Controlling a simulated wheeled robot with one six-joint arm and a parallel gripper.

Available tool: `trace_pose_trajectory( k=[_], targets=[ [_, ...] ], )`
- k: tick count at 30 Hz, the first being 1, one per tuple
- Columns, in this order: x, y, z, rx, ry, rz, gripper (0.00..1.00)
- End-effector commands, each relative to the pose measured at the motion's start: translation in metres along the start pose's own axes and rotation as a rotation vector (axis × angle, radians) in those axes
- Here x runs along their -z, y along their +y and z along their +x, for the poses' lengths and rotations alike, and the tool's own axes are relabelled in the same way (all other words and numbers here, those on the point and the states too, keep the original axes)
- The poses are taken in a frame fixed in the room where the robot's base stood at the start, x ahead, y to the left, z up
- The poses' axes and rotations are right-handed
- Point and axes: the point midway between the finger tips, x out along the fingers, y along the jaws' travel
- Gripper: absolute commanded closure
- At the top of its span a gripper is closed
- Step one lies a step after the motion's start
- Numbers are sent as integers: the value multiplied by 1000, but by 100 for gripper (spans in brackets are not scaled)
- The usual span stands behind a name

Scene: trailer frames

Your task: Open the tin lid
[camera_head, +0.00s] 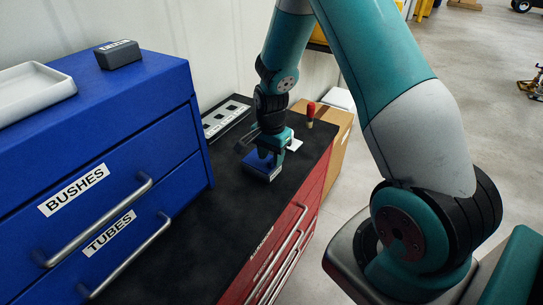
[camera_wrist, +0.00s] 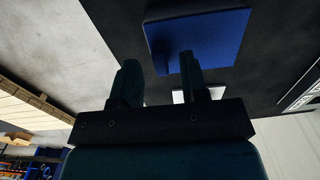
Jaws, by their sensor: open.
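A small blue tin (camera_head: 261,167) with a pale label on its front sits on the black top of the red cabinet. In the wrist view, its flat blue lid (camera_wrist: 205,35) shows at the top and appears closed. My gripper (camera_head: 265,150) is just above the tin, pointing down. In the wrist view, my gripper (camera_wrist: 159,68) is open with nothing between its fingers. The right finger overlaps the near edge of the blue lid, and the left finger shows beside it. I cannot tell whether either finger touches the tin.
A blue cabinet (camera_head: 95,160) with drawer handles stands at left, bearing a white tray (camera_head: 35,88) and a grey box (camera_head: 118,54). The black worktop (camera_head: 205,240) nearer me is clear.

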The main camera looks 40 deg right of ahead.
Motion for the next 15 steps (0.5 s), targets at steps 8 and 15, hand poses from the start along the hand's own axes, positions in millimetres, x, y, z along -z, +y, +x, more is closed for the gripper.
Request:
trace_pose_trajectory(
  k=[8,15],
  targets=[
    [0,0,16,0,0,0,60],
    [0,0,15,0,0,-1,69]
  ],
)
